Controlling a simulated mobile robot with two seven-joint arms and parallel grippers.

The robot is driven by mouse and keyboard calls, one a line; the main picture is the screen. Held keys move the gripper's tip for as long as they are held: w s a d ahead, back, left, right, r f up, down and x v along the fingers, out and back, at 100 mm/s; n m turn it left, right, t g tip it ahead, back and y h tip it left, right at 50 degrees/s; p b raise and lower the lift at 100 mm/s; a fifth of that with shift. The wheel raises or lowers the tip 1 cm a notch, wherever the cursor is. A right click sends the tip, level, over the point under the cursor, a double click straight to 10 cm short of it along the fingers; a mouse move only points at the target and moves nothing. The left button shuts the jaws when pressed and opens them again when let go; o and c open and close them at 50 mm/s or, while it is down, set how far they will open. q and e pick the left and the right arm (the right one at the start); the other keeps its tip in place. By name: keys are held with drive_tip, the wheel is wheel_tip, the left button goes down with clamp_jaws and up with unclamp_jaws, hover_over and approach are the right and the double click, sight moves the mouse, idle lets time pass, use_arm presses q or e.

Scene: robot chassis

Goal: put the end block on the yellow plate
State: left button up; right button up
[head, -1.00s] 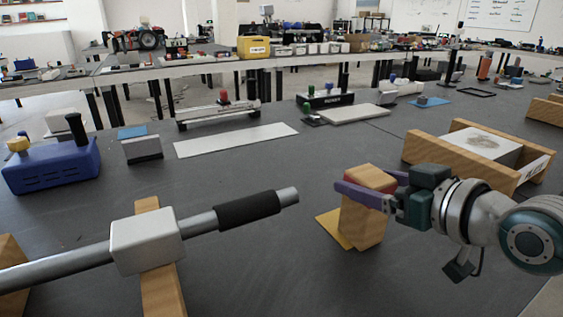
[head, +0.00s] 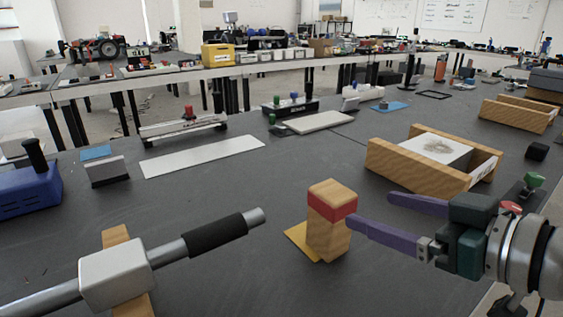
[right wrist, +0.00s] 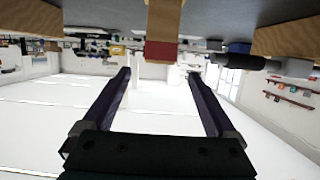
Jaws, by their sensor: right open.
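The end block (head: 330,236) is a wooden block with a red band near its top. It stands upright on the yellow plate (head: 298,237), which shows at its left and lower edge in the head view. My right gripper (head: 370,215) is open, its two purple fingers pointing left, just right of the block and apart from it. In the right wrist view the block (right wrist: 163,22) appears at top centre beyond the spread fingers (right wrist: 160,80), with nothing between them. My left gripper is not in view.
A grey bar with a black sleeve (head: 218,232) passes through a silver block (head: 113,277) at left. A wooden-sided holder (head: 400,163) stands behind my right gripper. A white sheet (head: 203,155) and a blue box (head: 25,190) lie farther left. The dark table is clear around the middle.

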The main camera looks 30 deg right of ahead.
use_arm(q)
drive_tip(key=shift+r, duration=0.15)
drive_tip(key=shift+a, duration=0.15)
use_arm(e)
drive_tip(key=s+a+f+g, duration=0.1)
drive_tip(key=s+a+g, duration=0.1)
drive_tip(key=a, duration=0.1)
drive_tip(key=s+a+f+n+g, duration=0.1)
drive_tip(key=s+a+f+g, duration=0.1)
drive_tip(key=s+a, duration=0.1)
drive_tip(key=s+a+f+g, duration=0.2)
drive_tip(key=a, duration=0.1)
drive_tip(key=shift+s+f+g+y, duration=0.1)
drive_tip(key=shift+s+g+y, duration=0.05)
drive_tip(key=shift+g+y, duration=0.15)
drive_tip(key=s+a+g+h, duration=0.1)
drive_tip(key=s+a+g, duration=0.1)
drive_tip(key=s+g, duration=0.2)
drive_tip(key=s, duration=0.3)
drive_tip(key=shift+s, duration=0.1)
use_arm(q)
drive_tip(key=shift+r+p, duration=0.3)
drive_tip(key=shift+p, duration=0.1)
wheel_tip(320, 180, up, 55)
drive_tip(key=p, duration=5.4)
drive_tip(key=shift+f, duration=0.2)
use_arm(e)
wheel_tip(320, 180, up, 55)
drive_tip(key=shift+r, duration=0.2)
